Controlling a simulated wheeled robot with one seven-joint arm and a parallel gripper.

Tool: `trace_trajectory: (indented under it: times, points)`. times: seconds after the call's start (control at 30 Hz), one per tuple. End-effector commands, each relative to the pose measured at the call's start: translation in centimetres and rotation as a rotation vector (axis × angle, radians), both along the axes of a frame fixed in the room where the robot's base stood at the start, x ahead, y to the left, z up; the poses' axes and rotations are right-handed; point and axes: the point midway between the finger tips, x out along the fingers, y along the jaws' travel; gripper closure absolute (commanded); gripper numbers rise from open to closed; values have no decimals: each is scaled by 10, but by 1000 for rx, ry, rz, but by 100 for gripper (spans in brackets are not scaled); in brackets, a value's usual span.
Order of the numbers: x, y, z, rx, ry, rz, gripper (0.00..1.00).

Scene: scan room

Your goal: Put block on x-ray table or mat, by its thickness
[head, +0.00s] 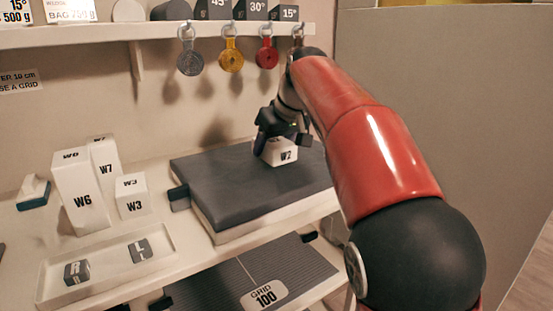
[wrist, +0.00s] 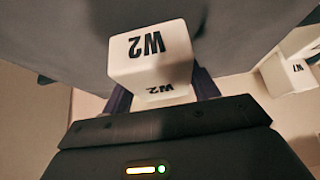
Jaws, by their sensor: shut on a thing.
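A white block marked W2 (head: 278,153) is at the dark padded x-ray table top (head: 215,195), toward its back right. My gripper (head: 277,143) is shut on it from above. In the wrist view the W2 block (wrist: 150,55) sits between the fingers (wrist: 160,95), against the dark pad; I cannot tell whether it rests on it or hangs just above. A dark ribbed mat (head: 225,282) with a GRID 100 label (head: 264,295) lies on the lower shelf. Other white blocks, W6 (head: 82,195), W7 (head: 106,167) and W3 (head: 132,197), stand at the left.
A shallow white tray (head: 105,284) holds the R marker (head: 77,272) and L marker (head: 140,250). A small dark-based item (head: 33,193) sits at the far left. Round tags hang under the upper shelf (head: 80,37), behind my arm. The pad's front left is clear.

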Motion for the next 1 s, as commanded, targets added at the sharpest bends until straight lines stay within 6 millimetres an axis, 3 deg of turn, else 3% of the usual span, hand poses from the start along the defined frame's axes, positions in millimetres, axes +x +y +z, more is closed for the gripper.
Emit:
trace_trajectory:
  times: [0.03,0.1,0.5,0.53,0.67,0.7,1.0]
  points:
    - [1,0,-15,1,-2,1,74]
    - [2,0,-22,1,-1,1,74]
    - [2,0,-24,1,-2,2,74]
    - [2,0,-24,0,-1,2,39]
    - [2,0,-23,0,-1,2,22]
    - [2,0,-23,0,-1,2,18]
    - [2,0,-21,0,-1,2,18]
